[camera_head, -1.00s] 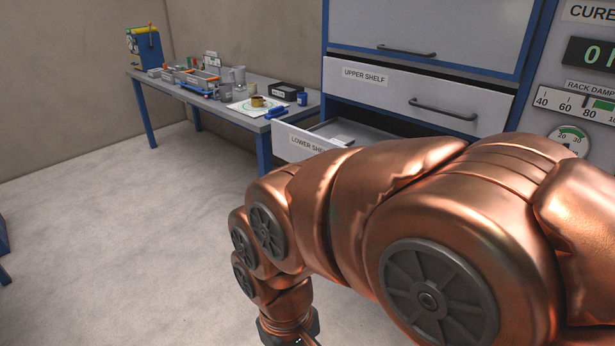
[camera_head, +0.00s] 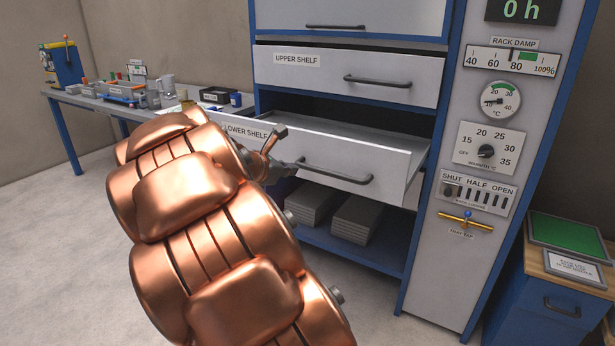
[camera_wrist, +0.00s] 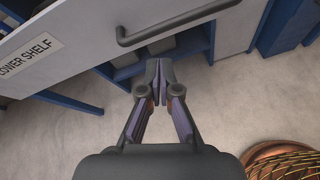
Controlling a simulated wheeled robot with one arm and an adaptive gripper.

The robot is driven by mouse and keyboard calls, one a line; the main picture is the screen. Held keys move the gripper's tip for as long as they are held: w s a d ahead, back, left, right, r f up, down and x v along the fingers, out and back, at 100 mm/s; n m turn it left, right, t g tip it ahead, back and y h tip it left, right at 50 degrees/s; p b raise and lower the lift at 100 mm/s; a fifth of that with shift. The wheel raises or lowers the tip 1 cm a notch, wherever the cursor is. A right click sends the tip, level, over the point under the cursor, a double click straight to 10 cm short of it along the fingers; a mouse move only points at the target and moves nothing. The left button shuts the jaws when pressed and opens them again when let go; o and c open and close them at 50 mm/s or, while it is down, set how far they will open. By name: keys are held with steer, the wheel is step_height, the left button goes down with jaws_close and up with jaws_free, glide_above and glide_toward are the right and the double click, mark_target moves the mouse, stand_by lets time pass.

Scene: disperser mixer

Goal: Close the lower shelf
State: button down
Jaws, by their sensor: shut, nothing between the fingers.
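The lower shelf drawer (camera_head: 396,165) is pulled out of the cabinet, with its grey interior and right side showing. Its white front carries a "LOWER SHELF" label and a dark bar handle (camera_head: 336,174). In the wrist view the drawer front (camera_wrist: 75,45) lies at the top, with its handle (camera_wrist: 175,22) above the fingers in the picture. My gripper (camera_wrist: 160,72) is shut and empty, with its tips just below the handle in the picture. In the head view my gripper (camera_head: 284,150) shows small by the drawer front, partly hidden by my arm. I cannot tell whether it touches.
Grey stacks (camera_head: 357,218) sit on the blue bottom level. A control panel (camera_head: 486,150) stands to the right, then a blue cabinet (camera_head: 565,265). A workbench (camera_head: 70,97) stands at the left. The left floor is clear.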

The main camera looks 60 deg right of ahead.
mark_target(313, 157)
steer(key=w+d+f+n, duration=0.1)
steer(key=d, duration=0.3)
steer(key=w+d+f+n+h+b, duration=0.1)
steer(key=d, duration=0.3)
steer(key=w+d+f+n+b, duration=0.1)
steer(key=w+d+n, duration=0.1)
steer(key=d, duration=0.2)
steer(key=shift+d+f+t+h, duration=0.3)
steer(key=shift+d+t, duration=0.1)
steer(key=shift+x, duration=0.85)
steer(key=shift+d+r, duration=0.1)
steer(key=shift+d, duration=0.05)
